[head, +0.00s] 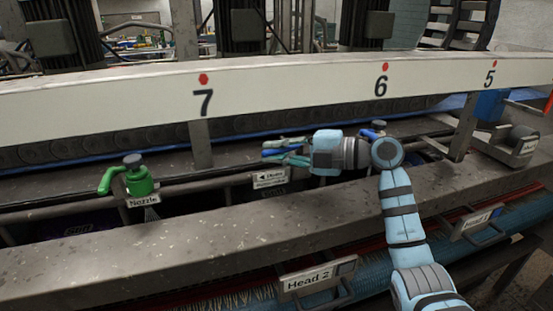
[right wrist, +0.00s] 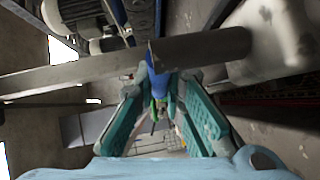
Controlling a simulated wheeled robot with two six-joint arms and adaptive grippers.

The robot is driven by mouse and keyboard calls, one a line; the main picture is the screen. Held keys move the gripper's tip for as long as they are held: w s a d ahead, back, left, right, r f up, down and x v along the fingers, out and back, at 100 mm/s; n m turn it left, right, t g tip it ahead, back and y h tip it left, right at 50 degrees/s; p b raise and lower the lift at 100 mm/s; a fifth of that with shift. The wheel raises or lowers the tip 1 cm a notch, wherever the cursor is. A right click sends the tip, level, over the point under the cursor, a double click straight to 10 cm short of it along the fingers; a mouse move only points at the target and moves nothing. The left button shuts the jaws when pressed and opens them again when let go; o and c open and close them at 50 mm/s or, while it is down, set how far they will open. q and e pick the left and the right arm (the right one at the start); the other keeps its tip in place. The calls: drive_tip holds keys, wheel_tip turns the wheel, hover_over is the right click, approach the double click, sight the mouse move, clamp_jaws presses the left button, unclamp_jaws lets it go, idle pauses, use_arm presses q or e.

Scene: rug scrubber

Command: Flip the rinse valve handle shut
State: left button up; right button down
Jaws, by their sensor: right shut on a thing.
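The blue valve handle (head: 270,153) is by the grey pipe, just above a small white sign with an arrow, whose words are too small to read surely. My right gripper (head: 284,152) reaches in from the right and is shut on this handle. In the right wrist view, the teal fingers (right wrist: 172,98) close around the blue handle (right wrist: 157,60), beside the grey pipe (right wrist: 205,46). The fingers hide part of the handle, so its exact angle is hard to tell. My left gripper is not in view.
A green nozzle valve (head: 138,182) stands on the pipe at the left. A white beam (head: 290,82) numbered 7, 6, 5 crosses behind. A broad grey rail (head: 200,230) runs in front, with a Head 2 sign (head: 310,280) below. Another blue-and-grey fitting (head: 378,127) is behind my wrist.

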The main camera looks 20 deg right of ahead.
drive_tip(key=shift+s+d+f+n+g+y+b, duration=0.15)
drive_tip(key=shift+f+n+g+y+b, duration=0.25)
drive_tip(key=shift+g+b, duration=0.25)
drive_tip(key=shift+s+r+n+g, duration=0.15)
drive_tip(key=shift+s+n+g, duration=0.05)
drive_tip(key=shift+n+g, duration=0.1)
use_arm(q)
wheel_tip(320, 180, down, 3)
use_arm(e)
drive_tip(key=shift+r, duration=0.2)
drive_tip(key=c, duration=1.7)
unclamp_jaws()
drive_tip(key=shift+s, duration=0.1)
drive_tip(key=shift+o, duration=0.2)
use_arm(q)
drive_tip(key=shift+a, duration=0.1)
use_arm(e)
drive_tip(key=shift+r, duration=0.15)
